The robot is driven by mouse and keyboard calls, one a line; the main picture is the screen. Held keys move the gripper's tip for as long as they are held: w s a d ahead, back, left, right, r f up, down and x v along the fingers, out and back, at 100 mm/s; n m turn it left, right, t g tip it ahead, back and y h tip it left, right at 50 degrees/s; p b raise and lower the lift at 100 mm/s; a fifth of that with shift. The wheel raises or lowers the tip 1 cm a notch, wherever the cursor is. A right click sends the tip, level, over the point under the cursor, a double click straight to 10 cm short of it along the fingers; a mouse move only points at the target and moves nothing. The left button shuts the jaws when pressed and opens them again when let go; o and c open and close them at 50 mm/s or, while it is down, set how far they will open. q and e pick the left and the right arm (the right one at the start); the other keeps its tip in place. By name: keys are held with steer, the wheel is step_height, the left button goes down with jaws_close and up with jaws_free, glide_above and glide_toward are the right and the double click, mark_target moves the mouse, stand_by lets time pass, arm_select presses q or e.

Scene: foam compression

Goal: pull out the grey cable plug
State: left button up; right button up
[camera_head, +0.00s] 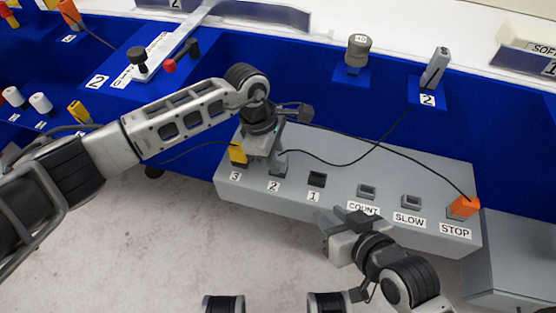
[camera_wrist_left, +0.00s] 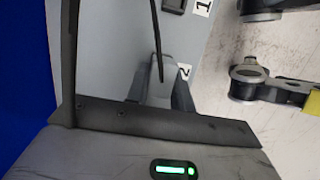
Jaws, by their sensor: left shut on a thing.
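The grey cable plug (camera_head: 279,158) is at the slot labelled 2 on the grey panel (camera_head: 340,200). It also shows in the left wrist view (camera_wrist_left: 160,78), between my fingers, with a dark cable in front of it. My left gripper (camera_head: 270,157) is pointed down over slot 2 and is shut on the plug, partly hiding it. I cannot tell how deep the plug sits. My right gripper (camera_head: 338,234) is in front of the panel, below the COUNT label, apart from the plug. Its finger opening is not clear.
A yellow plug (camera_head: 238,153) is close beside my left gripper at slot 3. Slot 1 (camera_head: 317,179) is empty. An orange plug (camera_head: 463,207) is at STOP. Thin black cables cross above the panel. A grey clip-like piece (camera_head: 436,67) stands on the blue bench behind.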

arm_select(q)
steer(key=shift+d+p+v, duration=0.25)
steer(key=shift+p+v, duration=0.4)
steer(key=shift+v, duration=0.4)
jaws_close()
stand_by(0.5)
steer(key=shift+d+p+v, duration=0.2)
steer(key=shift+p+v, duration=0.3)
steer(key=shift+v, duration=0.3)
steer(key=shift+d+p+v, duration=0.15)
steer(key=shift+p+v, duration=0.35)
steer(key=shift+v, duration=0.35)
steer(key=shift+d+p+v, duration=0.2)
steer(key=shift+p+v, duration=0.3)
steer(key=shift+v, duration=0.3)
steer(key=shift+s+r, duration=0.2)
steer(key=shift+s, duration=0.05)
